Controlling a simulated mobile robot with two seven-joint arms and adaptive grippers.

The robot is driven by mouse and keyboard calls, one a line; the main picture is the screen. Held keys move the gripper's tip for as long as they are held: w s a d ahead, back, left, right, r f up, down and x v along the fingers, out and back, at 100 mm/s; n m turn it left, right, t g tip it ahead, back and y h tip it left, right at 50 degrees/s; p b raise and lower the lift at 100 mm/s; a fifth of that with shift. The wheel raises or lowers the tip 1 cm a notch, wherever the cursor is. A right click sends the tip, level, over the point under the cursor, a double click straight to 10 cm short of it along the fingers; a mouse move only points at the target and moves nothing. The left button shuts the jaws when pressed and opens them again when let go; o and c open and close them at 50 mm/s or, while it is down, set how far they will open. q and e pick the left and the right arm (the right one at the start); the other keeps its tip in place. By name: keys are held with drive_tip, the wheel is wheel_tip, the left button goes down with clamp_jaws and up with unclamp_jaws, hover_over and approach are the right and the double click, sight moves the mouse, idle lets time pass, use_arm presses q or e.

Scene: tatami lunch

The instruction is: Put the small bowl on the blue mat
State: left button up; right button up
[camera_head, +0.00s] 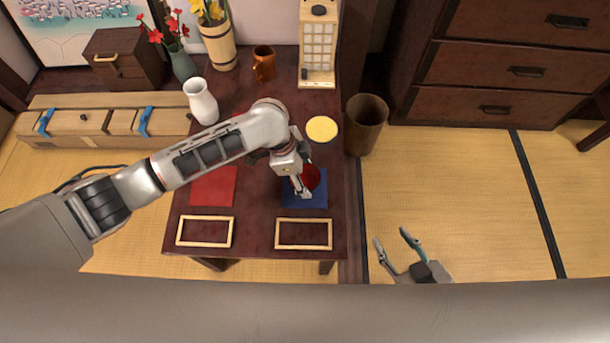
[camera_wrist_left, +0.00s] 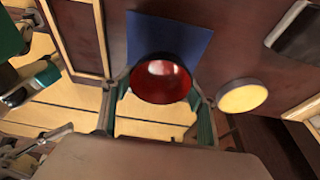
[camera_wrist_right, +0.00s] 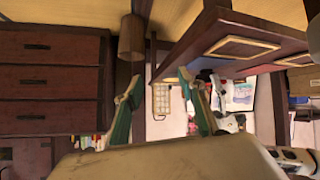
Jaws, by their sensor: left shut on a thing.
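The small bowl is dark red and glossy. In the head view the bowl (camera_head: 311,176) shows partly behind my left gripper (camera_head: 303,189), over the blue mat (camera_head: 318,202) on the dark table. In the left wrist view the bowl (camera_wrist_left: 161,80) sits between the two fingers of my left gripper, which is shut on it. The blue mat (camera_wrist_left: 165,35) lies behind it there, partly covered. I cannot tell whether the bowl touches the mat. My right gripper (camera_head: 392,239) is open and empty, off the table's front right; its fingers stand apart in the right wrist view (camera_wrist_right: 160,88).
A red mat (camera_head: 213,187) lies left of the blue one. Two wooden frames (camera_head: 204,217) (camera_head: 304,219) lie along the front edge. A yellow disc (camera_head: 322,129), a white vase (camera_head: 201,101), an orange mug (camera_head: 264,66) and a lantern (camera_head: 318,45) stand farther back. A bin (camera_head: 366,118) stands right.

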use_arm(q)
drive_tip(key=shift+s+f, duration=0.1)
drive_tip(key=shift+f, duration=0.85)
drive_tip(key=shift+r, duration=0.2)
drive_tip(key=shift+c, duration=0.6)
drive_tip(key=shift+f, duration=0.2)
drive_tip(key=o, duration=1.2)
use_arm(e)
drive_tip(key=shift+w+r, duration=0.5)
